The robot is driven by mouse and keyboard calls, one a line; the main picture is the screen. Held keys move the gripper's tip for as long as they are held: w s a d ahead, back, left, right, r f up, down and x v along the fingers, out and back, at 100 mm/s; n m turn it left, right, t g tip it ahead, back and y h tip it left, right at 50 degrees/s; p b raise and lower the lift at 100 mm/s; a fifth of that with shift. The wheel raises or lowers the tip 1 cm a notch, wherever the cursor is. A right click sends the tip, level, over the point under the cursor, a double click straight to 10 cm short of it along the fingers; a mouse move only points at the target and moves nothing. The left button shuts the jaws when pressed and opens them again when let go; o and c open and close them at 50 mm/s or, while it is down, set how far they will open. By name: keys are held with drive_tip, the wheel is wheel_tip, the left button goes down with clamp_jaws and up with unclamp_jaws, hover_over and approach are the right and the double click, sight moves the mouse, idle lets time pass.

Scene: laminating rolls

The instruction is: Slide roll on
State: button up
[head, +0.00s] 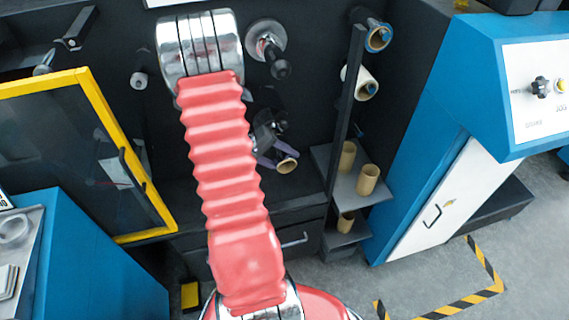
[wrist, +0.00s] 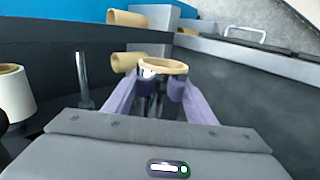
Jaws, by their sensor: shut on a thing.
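My gripper (wrist: 160,88) has two pale purple fingers, shut on a short tan cardboard roll (wrist: 163,66) whose open round end shows in the wrist view. In the head view the same held roll (head: 287,166) shows beside my gripper (head: 272,158), in front of the dark machine front. A grey upright pin (wrist: 82,82) stands to the left of the fingers in the wrist view, apart from the roll. In the head view a dark-ended round spindle (head: 268,48) juts from the machine right of my arm. My red arm hides part of the machine.
A rack at the right holds a white roll (head: 361,84), a blue-cored roll (head: 378,38) and tan tubes (head: 367,180) on shelves. A yellow-framed door (head: 100,90) stands open at left. A blue cabinet (head: 440,150) is at right.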

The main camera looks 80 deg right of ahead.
drive_tip(key=shift+w+d, duration=0.35)
drive_tip(key=shift+d, duration=0.3)
drive_tip(key=shift+w+d, duration=0.35)
drive_tip(key=shift+d, duration=0.35)
drive_tip(key=shift+w+d, duration=0.35)
drive_tip(key=shift+d, duration=0.3)
drive_tip(key=o, duration=1.5)
drive_tip(key=shift+w, duration=0.1)
drive_tip(key=shift+w+a+r, duration=0.1)
drive_tip(key=shift+w+r, duration=0.1)
drive_tip(key=shift+r, duration=0.05)
drive_tip(key=v, duration=1.3)
